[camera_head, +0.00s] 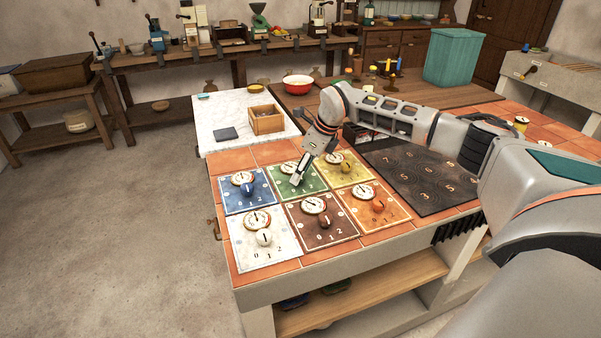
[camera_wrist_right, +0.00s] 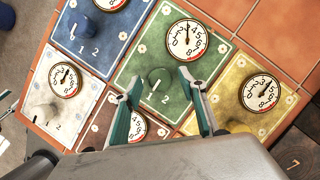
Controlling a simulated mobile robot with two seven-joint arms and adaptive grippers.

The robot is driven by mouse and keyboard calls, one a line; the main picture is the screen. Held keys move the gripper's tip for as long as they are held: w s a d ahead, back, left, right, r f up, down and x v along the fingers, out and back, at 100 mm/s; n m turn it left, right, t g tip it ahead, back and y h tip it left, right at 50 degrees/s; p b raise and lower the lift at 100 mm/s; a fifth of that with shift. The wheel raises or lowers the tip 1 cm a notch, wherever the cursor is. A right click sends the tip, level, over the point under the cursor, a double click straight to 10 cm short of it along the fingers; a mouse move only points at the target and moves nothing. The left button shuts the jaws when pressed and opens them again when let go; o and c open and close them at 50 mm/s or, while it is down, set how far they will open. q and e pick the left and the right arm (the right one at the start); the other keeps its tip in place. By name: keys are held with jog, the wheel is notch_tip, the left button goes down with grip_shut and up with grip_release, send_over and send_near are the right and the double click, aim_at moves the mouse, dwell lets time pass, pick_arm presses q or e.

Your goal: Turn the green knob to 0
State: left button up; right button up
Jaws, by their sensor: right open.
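The green panel (camera_head: 318,184) lies on the tiled counter in the back row, between the blue and yellow panels. In the right wrist view, the green panel (camera_wrist_right: 134,66) carries a round gauge and the green knob (camera_wrist_right: 160,79). The knob's white mark points down-left, roughly toward the printed 1. A 2 shows beside it; the 0 is hidden, apparently behind a finger. My right gripper (camera_head: 297,181) is over the panel and open. In the wrist view its fingertips (camera_wrist_right: 159,82) appear on either side of the knob; contact cannot be told.
The blue panel (camera_head: 232,201), yellow panel (camera_head: 362,171), white panel (camera_head: 244,252), brown panel (camera_head: 345,231) and orange panel (camera_head: 395,214) surround it closely, each with its own knob and gauge. A dark numbered board (camera_head: 415,175) lies to the right, beneath my arm.

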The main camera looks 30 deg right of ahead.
jog(key=shift+w+f, duration=0.1)
jog(key=shift+f, duration=0.1)
jog(key=c, duration=1.1)
